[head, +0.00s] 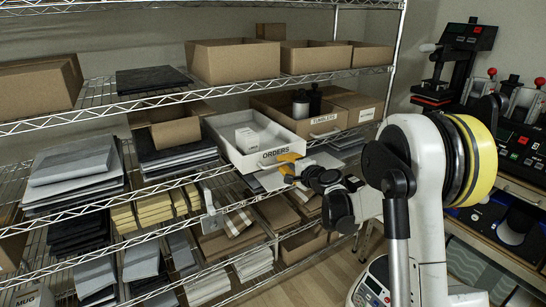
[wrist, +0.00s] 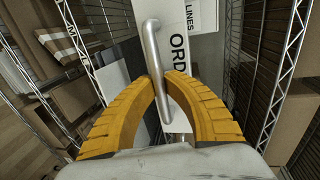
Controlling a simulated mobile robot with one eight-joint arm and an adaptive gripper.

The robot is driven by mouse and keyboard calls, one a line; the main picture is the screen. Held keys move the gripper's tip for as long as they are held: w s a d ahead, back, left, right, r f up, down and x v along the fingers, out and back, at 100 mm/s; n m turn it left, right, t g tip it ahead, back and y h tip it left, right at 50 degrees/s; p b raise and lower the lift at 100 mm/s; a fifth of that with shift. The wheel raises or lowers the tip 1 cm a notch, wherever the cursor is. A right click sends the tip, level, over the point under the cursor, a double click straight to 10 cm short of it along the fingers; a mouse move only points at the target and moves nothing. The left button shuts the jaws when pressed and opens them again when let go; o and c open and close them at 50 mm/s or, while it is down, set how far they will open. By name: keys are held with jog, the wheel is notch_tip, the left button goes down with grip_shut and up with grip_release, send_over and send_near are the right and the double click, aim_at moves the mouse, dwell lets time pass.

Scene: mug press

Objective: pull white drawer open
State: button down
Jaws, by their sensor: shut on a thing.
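The white drawer (head: 228,142) labelled ORDERS sits on the middle shelf of the wire rack in the head view, sticking out past the shelf's front edge. A white box (head: 247,138) lies inside it. In the wrist view, the drawer's front (wrist: 203,20) shows part of the ORDERS label, and its metal bar handle (wrist: 153,50) runs between my fingers. My gripper (wrist: 162,88) has yellow ridged fingers shut on this handle. It also shows in the head view (head: 290,163) at the drawer's front, where the handle is mostly hidden.
A cardboard bin labelled TUMBLERS (head: 325,124) stands right of the drawer. Folded dark cloths (head: 172,152) lie to its left. Wire shelf edges run above and below the drawer. Black presses (head: 465,60) stand on a bench at the right. Open floor (head: 315,272) lies before the rack.

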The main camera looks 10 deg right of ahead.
jog(key=f+v, duration=0.3)
jog(key=v, duration=1.1)
jog(key=shift+s+b, duration=0.35)
jog(key=shift+s, duration=0.15)
jog(key=shift+d, duration=0.15)
jog(key=c, duration=1.4)
grip_release()
jog(key=shift+c, duration=0.2)
jog(key=shift+s, duration=0.1)
jog(key=v, duration=1.1)
jog(key=shift+s+d, duration=0.2)
jog(key=shift+s, duration=0.15)
jog(key=shift+r, duration=0.1)
